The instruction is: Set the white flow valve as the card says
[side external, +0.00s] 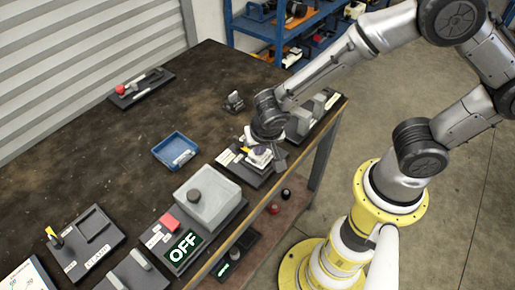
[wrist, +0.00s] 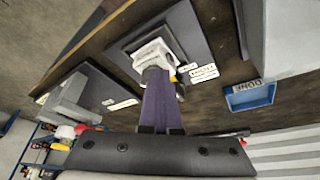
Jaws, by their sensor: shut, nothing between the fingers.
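The white flow valve (wrist: 153,52) sits on a dark plate with small white labels in the wrist view, a yellow mark at its edge. In the side view the valve (side external: 259,156) is partly hidden under my wrist. My gripper (wrist: 158,74) is shut, with its fingertips right at the valve and nothing between them. I cannot tell whether they touch it. The gripper (side external: 263,147) is mostly hidden by the wrist in the side view. A white card (side external: 30,279), cut off at the lower left, has print too small to read.
A blue tray (side external: 162,150) labelled DONE lies left of the valve. Another dark fixture (side external: 320,112) is behind the valve.

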